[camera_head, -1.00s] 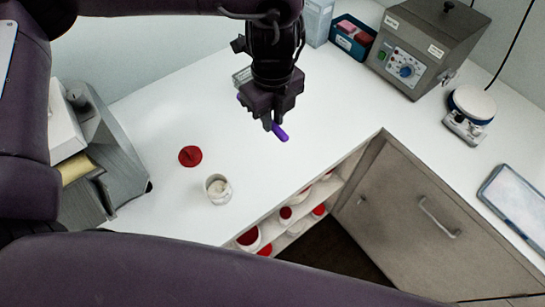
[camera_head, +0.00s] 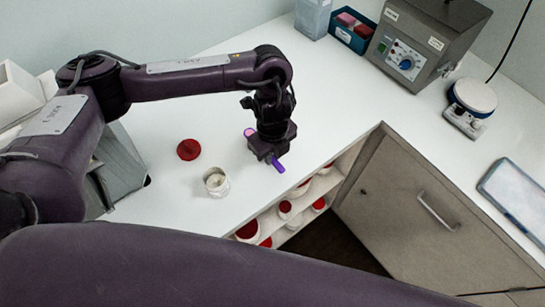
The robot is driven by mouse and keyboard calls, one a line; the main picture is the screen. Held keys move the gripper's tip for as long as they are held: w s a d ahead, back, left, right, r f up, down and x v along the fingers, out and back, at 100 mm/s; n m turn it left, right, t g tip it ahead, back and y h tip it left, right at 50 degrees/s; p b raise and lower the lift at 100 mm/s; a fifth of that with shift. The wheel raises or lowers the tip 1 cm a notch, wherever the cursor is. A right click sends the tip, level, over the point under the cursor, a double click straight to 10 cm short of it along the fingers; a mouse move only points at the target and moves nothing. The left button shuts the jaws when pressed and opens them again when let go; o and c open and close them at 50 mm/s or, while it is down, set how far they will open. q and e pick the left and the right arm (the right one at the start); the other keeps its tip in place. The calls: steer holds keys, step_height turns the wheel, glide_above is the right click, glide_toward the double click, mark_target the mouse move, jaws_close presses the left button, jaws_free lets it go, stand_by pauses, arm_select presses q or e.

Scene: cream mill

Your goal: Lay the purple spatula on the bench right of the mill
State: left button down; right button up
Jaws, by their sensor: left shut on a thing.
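My left gripper (camera_head: 268,157) is shut on the purple spatula (camera_head: 278,166), low over the white bench (camera_head: 325,100). One spatula end sticks out below the jaws. The other end shows left of the gripper; the middle is hidden. I cannot tell whether the spatula touches the bench. A grey machine with a blue dial (camera_head: 428,40) stands at the back right, and another grey machine (camera_head: 118,170) with sloped plates stands at the left, partly behind my arm. I cannot tell for certain which is the mill. My right gripper is out of view.
An open jar of pale cream (camera_head: 216,183) and a red lid (camera_head: 188,149) lie left of the gripper. The bench's front edge is close, above a shelf of red-lidded jars (camera_head: 285,210). A round-plated scale (camera_head: 474,97) and blue tray (camera_head: 353,32) stand farther right.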

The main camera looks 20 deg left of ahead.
arm_select(q)
steer(key=shift+f, duration=1.05)
steer(key=shift+f, duration=0.15)
steer(key=c, duration=1.4)
jaws_free()
steer(key=shift+o, duration=0.2)
step_height(320, 180, up, 12)
